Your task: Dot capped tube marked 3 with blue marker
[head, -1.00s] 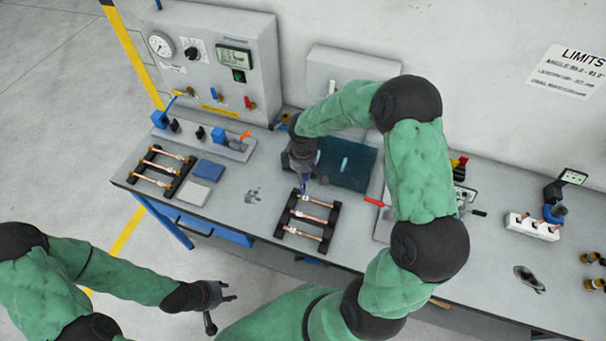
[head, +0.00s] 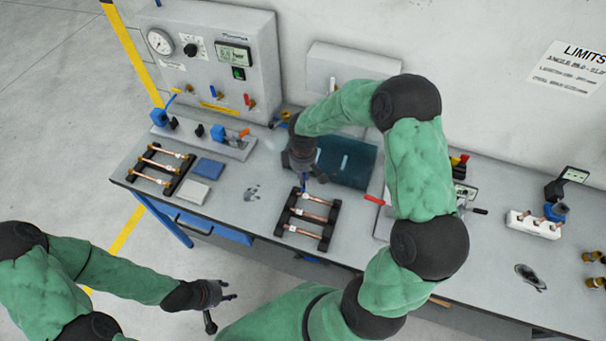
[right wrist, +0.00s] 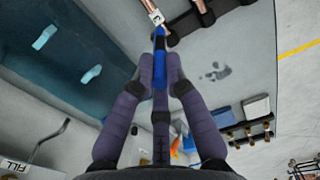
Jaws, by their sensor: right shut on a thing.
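My right gripper (head: 304,172) is shut on a blue marker (right wrist: 159,46), seen between its fingers in the right wrist view (right wrist: 160,78). The marker points down at the far end of a black rack (head: 283,222) holding three copper tubes. Its tip is by a small white tag (right wrist: 155,17) at the end of the farthest tube (head: 314,199); I cannot tell whether it touches, and the tag's number is too small to read. My left gripper (head: 222,308) is empty, fingers apart, in front of the bench.
A second black rack (head: 177,182) of copper tubes with brass ends stands at left, beside blue (head: 208,168) and grey pads (head: 194,192). A dark teal mat (head: 345,165) lies behind the middle rack. A gauge panel (head: 215,60) stands behind.

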